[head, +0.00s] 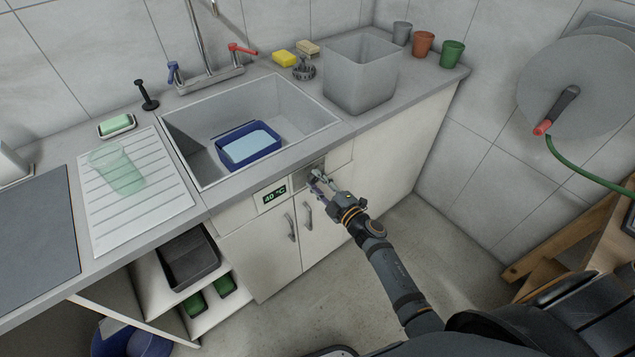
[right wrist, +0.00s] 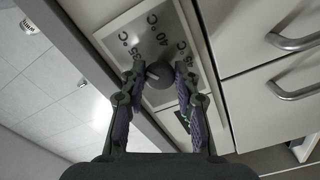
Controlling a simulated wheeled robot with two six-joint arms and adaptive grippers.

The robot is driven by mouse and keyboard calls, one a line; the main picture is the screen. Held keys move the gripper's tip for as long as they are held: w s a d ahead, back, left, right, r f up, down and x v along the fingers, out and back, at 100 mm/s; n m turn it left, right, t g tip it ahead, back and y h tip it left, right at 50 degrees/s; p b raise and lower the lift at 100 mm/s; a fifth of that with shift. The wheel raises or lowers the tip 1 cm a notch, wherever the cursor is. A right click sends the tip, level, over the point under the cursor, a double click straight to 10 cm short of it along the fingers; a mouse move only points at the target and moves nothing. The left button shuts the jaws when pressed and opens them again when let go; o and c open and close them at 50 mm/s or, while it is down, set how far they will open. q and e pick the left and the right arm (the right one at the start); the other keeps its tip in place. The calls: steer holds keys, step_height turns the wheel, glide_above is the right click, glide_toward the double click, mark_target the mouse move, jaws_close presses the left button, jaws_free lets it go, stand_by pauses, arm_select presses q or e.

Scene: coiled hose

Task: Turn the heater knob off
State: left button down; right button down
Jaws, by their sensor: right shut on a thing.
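The heater knob (right wrist: 160,84) is a dark round knob on a metal plate (right wrist: 150,22) marked 35, 40 and 45 °C in the right wrist view. A small light mark shows on the knob's upper left side. My right gripper (right wrist: 158,92) has one finger on each side of the knob and is shut on it. In the head view my right gripper (head: 320,182) is at the cabinet front below the sink and hides most of the knob. A green display (head: 275,194) left of it reads 40 °C. My left gripper is out of view.
The sink (head: 190,120) holds a blue tub (head: 228,159) of water. Cabinet door handles (head: 291,228) stick out below the knob. A grey bin (head: 362,75) stands on the counter (head: 400,98). The floor (head: 450,235) right of the cabinet is clear.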

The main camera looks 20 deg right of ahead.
steer(key=n+b, duration=0.1)
steer(key=n, duration=0.4)
steer(key=n+b, duration=0.1)
steer(key=n, duration=0.5)
steer(key=shift+n, duration=0.4)
stand_by(0.3)
steer(key=c, duration=1)
jaws_free()
steer(key=shift+s, duration=0.25)
steer(key=v, duration=1.1)
steer(key=shift+s+d+r, duration=0.1)
steer(key=shift+s+d, duration=0.05)
steer(key=shift+s, duration=0.15)
